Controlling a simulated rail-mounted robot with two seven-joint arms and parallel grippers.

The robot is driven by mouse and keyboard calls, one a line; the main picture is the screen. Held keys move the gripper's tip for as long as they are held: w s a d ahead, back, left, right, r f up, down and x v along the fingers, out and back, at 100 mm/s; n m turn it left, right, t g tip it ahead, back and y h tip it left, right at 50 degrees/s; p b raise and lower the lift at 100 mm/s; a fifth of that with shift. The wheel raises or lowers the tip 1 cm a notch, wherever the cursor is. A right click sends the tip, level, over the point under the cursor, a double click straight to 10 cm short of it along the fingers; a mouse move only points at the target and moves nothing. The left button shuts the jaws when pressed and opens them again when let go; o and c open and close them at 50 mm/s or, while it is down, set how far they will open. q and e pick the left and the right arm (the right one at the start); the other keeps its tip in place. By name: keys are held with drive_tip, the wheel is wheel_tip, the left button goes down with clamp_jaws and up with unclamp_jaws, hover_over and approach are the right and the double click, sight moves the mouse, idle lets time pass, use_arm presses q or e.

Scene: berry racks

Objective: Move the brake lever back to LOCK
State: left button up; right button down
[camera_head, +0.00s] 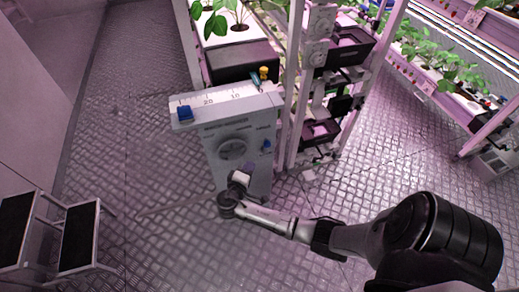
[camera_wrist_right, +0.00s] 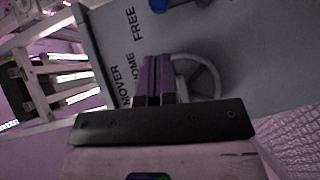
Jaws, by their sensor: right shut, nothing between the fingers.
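A grey control box (camera_head: 222,126) stands at the end of the plant rack. A small blue lever (camera_head: 267,145) sits on the right part of its front face, which seems to be the brake lever. In the right wrist view a blue part (camera_wrist_right: 158,5) shows at the top edge beside the printed word FREE, cut off by the frame. My right gripper (camera_head: 241,174) is shut and empty, in front of the lower box face, below and left of the blue lever. Its fingers (camera_wrist_right: 154,78) overlap the handwheel in the right wrist view; contact cannot be told. My left gripper is out of view.
A round handwheel (camera_head: 231,148) is on the box face. A scale with a blue slider (camera_head: 184,113) runs along the top. Rack posts (camera_head: 291,90) rise right of the box. A step stool (camera_head: 80,235) stands at left. The metal floor (camera_head: 150,180) left of the box is clear.

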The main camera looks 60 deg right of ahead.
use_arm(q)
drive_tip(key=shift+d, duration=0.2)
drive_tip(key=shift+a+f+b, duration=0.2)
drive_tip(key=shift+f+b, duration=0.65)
use_arm(e)
drive_tip(key=w+d+f, duration=0.1)
drive_tip(key=d, duration=0.8)
drive_tip(key=shift+w+d, duration=0.15)
drive_tip(key=shift+d, duration=0.25)
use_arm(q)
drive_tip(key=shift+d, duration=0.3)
